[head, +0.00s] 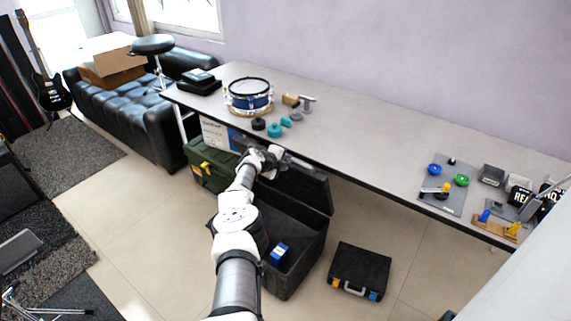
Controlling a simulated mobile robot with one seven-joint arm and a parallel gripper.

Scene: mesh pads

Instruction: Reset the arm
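My arm reaches forward from the bottom of the head view, over an open dark box on the floor. My gripper (284,158) is at the far end of the arm, in front of the long grey table's front edge and above the open box. It is small in the picture, and its fingers cannot be made out clearly. I cannot tell whether it is open or shut, or whether anything is in it.
The grey table (370,135) carries a blue drum (249,101) and small teal and black pieces. The open dark box (292,268) holds a blue item (279,254). A black case (359,270) lies on the floor, right. A green box (204,172) stands left.

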